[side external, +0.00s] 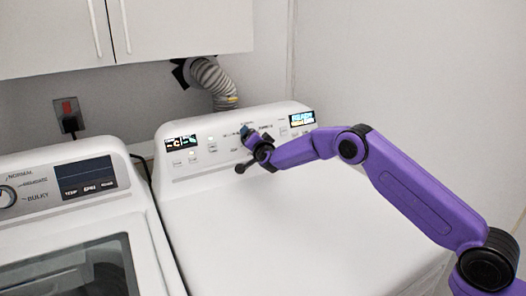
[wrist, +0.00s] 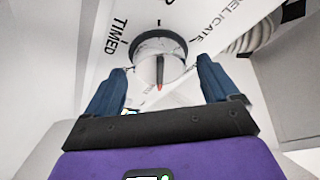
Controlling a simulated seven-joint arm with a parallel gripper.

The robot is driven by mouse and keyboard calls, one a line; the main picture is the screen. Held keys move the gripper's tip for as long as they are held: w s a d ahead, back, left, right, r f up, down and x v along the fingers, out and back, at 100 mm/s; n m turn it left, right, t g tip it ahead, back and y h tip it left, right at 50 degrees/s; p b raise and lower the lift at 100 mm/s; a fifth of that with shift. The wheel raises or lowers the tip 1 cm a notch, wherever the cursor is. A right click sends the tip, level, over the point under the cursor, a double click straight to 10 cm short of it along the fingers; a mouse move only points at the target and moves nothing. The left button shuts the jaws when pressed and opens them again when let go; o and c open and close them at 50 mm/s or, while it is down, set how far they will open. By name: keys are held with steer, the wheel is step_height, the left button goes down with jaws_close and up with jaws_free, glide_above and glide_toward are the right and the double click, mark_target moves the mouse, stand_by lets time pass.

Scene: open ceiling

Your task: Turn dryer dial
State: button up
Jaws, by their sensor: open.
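The dryer (side external: 290,205) is the white machine on the right in the side view, with a raised control panel at its back. The dial (wrist: 158,52) is a round, light knob with a dark, red-tipped pointer, seen in the wrist view with "TIMED" and "DELICATE" printed around it. In the side view my gripper hides the dial. My gripper (wrist: 160,88) is open, with one blue finger low on each side of the dial. The fingers look apart from it, and nothing is between them but the view of the dial. In the side view my gripper (side external: 246,132) is at the panel's middle.
A washer (side external: 75,225) with its own dial (side external: 7,196) stands on the left. A grey vent hose (side external: 213,80) rises behind the dryer panel. White cabinets (side external: 180,25) hang above. The dryer's top is clear under my arm.

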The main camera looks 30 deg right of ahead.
steer(key=v, duration=1.6)
steer(key=shift+s, duration=0.3)
steer(key=shift+a, duration=0.1)
steer(key=s+a+n+g+y, duration=0.4)
steer(key=s+a+n+y, duration=0.3)
steer(key=a+n+y, duration=0.15)
steer(key=s+a+n+g+y, duration=0.15)
steer(key=s+n+g, duration=0.5)
steer(key=s, duration=1.05)
steer(key=s+d+f+n+g+h, duration=0.1)
steer(key=s+d+n+g+h, duration=0.1)
steer(key=s+d+n, duration=0.3)
steer(key=s+d+f+n+g+h, duration=0.1)
steer(key=s+d+n+g+h, duration=0.2)
steer(key=s+d, duration=1.1)
steer(key=s+n, duration=0.1)
steer(key=s, duration=0.4)
steer(key=shift+s+d+n, duration=0.3)
steer(key=shift+d+n, duration=0.05)
steer(key=shift+n, duration=0.05)
